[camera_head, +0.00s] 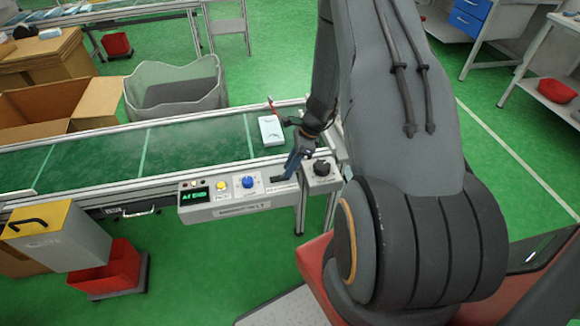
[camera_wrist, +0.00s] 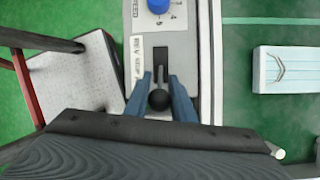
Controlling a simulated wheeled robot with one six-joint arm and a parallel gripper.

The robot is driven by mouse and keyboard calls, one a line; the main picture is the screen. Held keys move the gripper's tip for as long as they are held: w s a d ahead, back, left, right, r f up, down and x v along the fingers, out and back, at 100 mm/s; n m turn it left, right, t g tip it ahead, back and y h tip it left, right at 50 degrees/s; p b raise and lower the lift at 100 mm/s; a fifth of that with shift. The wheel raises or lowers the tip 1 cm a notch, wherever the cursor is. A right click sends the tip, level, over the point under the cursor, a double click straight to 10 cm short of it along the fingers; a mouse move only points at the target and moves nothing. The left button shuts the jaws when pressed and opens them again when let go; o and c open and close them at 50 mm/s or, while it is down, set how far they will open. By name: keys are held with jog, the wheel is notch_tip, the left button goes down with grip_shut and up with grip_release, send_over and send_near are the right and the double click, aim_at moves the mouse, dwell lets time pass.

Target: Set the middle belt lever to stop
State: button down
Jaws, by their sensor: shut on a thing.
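The belt lever (camera_wrist: 158,99) has a dark round knob and a grey stem. It shows in the wrist view, rising from a dark slot (camera_wrist: 160,58) in the grey control panel (camera_head: 228,210). The knob appears at the lower end of the slot in that view. My gripper (camera_wrist: 161,88) has its blue fingers on both sides of the knob and is shut on it. In the head view my gripper (camera_head: 290,167) reaches down to the panel's right part and hides most of the lever. A label beside the slot is partly readable as "REV".
The panel also bears a green display (camera_head: 194,196), a yellow button (camera_head: 221,185), a blue dial (camera_head: 247,182) and a black knob (camera_head: 321,168). A pack of masks (camera_head: 271,130) lies on the green belt (camera_head: 190,142) behind. A red bin (camera_head: 110,268) stands below left.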

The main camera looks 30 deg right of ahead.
aim_at(281, 176)
jog(key=shift+w+a+r+h+p, duration=0.1)
jog(key=shift+a+r+h+p, duration=0.25)
jog(key=shift+a+h+p, duration=0.35)
jog(key=shift+w+a+r, duration=0.1)
jog(key=shift+w+a, duration=0.1)
jog(key=shift+a, duration=0.3)
jog(key=shift+w+a+r, duration=0.1)
jog(key=shift+w+a, duration=0.05)
jog(key=shift+a, duration=0.35)
jog(key=shift+s+f, duration=0.1)
dwell(0.5)
jog(key=c, duration=1.7)
grip_release()
jog(key=shift+o, duration=0.2)
jog(key=shift+d, duration=0.1)
jog(key=shift+d+r, duration=0.1)
jog(key=shift+r, duration=0.35)
jog(key=shift+b+v, duration=0.8)
jog(key=shift+v, duration=2.65)
